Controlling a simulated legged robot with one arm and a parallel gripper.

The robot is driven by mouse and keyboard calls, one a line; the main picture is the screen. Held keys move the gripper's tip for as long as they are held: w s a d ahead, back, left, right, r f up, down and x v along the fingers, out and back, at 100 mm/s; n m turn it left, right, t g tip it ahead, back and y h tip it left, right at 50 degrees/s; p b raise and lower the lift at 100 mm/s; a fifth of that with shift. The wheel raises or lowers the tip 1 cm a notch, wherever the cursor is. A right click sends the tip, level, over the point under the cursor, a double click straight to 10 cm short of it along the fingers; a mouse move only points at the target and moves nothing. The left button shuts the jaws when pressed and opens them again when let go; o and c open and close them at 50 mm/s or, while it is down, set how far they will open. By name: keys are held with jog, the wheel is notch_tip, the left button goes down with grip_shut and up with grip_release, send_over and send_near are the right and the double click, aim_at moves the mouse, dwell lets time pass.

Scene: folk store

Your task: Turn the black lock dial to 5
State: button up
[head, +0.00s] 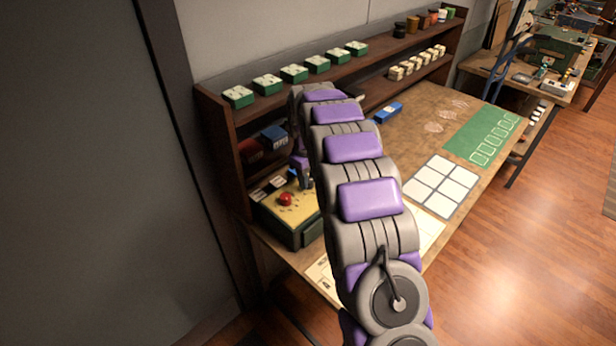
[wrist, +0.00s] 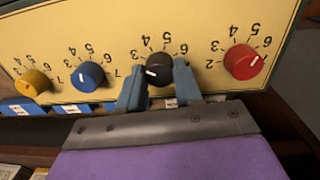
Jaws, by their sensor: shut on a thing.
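The black lock dial (wrist: 159,62) is on a cream panel in the wrist view, which shows the panel's numbers upside down. Its white mark lies toward the picture's lower left, away from the 5 printed above the dial. The fingers of my gripper (wrist: 160,82) stand on both sides of the dial and are shut on it. Beside it are a yellow dial (wrist: 33,83), a blue dial (wrist: 88,75) and a red dial (wrist: 244,62). In the head view, the lock box (head: 292,212) shows its red dial, while my arm hides the black dial.
The box stands at the near left end of a wooden workbench (head: 420,105). A shelf with several green boxes (head: 294,73) runs along the wall behind. A blue item (head: 388,113), a white card grid (head: 441,186) and a green mat (head: 480,137) lie on the bench.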

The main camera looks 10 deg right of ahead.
jog(key=shift+r, duration=0.1)
jog(key=m+p, duration=0.2)
jog(key=p, duration=0.1)
jog(key=shift+m, duration=0.4)
jog(key=m+p, duration=0.3)
jog(key=m, duration=0.1)
jog(key=shift+m, duration=0.3)
jog(key=m+p, duration=0.2)
jog(key=m, duration=0.2)
jog(key=shift+w+m+g, duration=0.1)
jog(key=shift+m+g, duration=0.2)
jog(key=shift+m+p, duration=0.65)
jog(key=shift+m, duration=1.25)
jog(key=o, duration=1)
jog(key=shift+a, duration=0.1)
jog(key=shift+o, duration=0.2)
